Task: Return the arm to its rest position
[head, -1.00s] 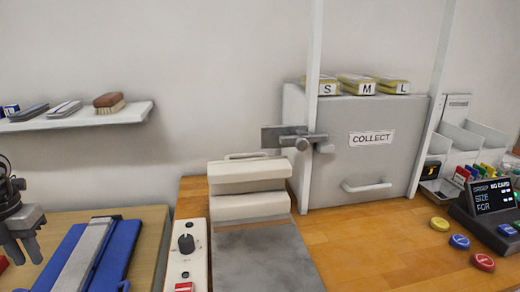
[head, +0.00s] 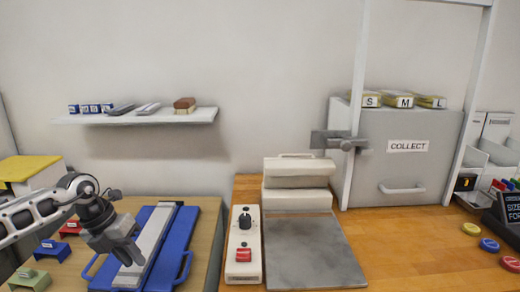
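My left gripper (head: 128,254) hangs at the left, above or in front of the blue board (head: 178,262) with a grey strip (head: 152,240) down its middle. Its fingers point down and to the right. I see nothing held between them, but I cannot tell how far apart they are or whether they touch the strip. My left arm comes in from the left edge. My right gripper is not in view.
A shelf (head: 140,117) with a brush (head: 185,105) and small items is on the wall. A white press (head: 298,185) and control box (head: 243,262) stand mid-table. A grey COLLECT cabinet (head: 405,172) is at right. Red and green holders (head: 52,250) are at far left.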

